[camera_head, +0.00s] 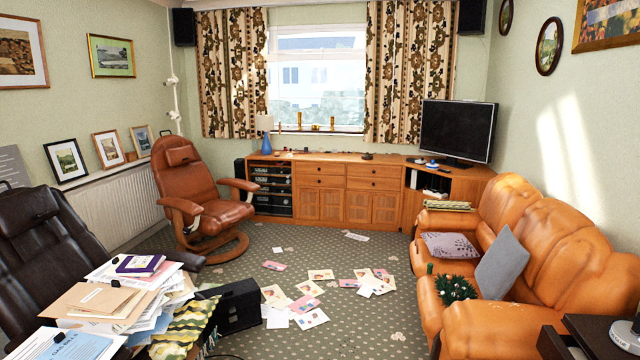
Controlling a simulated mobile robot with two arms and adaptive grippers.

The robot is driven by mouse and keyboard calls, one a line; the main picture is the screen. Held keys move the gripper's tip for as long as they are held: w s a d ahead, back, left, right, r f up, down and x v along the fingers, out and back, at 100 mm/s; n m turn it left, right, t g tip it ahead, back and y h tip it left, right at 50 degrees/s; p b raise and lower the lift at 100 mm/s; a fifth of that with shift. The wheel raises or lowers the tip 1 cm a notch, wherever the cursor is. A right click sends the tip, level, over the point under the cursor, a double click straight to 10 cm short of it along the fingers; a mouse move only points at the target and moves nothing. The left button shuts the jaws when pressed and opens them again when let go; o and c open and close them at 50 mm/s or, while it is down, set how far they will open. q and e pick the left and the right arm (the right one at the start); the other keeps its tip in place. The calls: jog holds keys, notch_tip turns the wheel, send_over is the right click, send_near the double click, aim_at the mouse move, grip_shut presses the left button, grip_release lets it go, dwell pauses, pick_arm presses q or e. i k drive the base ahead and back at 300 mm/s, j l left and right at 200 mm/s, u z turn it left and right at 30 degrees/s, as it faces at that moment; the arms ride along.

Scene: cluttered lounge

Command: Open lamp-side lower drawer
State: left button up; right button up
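A long wooden sideboard (350,158) stands against the far wall under the window. A blue lamp with a pale shade (265,142) stands near its left end. The middle of the sideboard has two columns of drawers, each with an upper and a lower one. The lower drawer of the left column (322,181), on the lamp side, looks shut. The upper drawer above it (322,168) and the right column's lower drawer (373,184) also look shut. Neither of my grippers is in view.
Papers and cards (300,303) lie scattered on the patterned carpet (330,250). A brown recliner (190,185) stands left of the sideboard. An orange leather sofa (560,260) lines the right side. A black case (236,305) and piled papers (105,300) crowd the left foreground. Carpet before the drawers is mostly clear.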

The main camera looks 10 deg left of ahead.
aim_at(325, 181)
jog(key=i+u, duration=0.15)
jog(key=i, duration=0.35)
jog(key=i+l+u, duration=0.1)
jog(key=i, duration=0.35)
jog(key=i+l+u, duration=0.15)
jog(key=i, duration=0.35)
jog(key=i+l+u, duration=0.1)
jog(key=i+l, duration=0.15)
jog(key=i, duration=0.2)
jog(key=i+z, duration=0.1)
jog(key=i, duration=0.5)
jog(key=i+j, duration=0.15)
jog(key=i, duration=0.45)
jog(key=i+j+z, duration=0.15)
jog(key=i, duration=0.45)
jog(key=i+j+z, duration=0.1)
jog(key=i, duration=0.45)
jog(key=i+u, duration=0.1)
jog(key=i, duration=0.45)
jog(key=i+l+u, duration=0.1)
jog(key=i, duration=0.4)
jog(key=i+l+u, duration=0.1)
jog(key=i, duration=0.45)
jog(key=i+l+u, duration=0.1)
jog(key=i, duration=0.45)
jog(key=i+j+u, duration=0.15)
jog(key=i, duration=0.4)
jog(key=i+j+u, duration=0.15)
jog(key=i, duration=0.4)
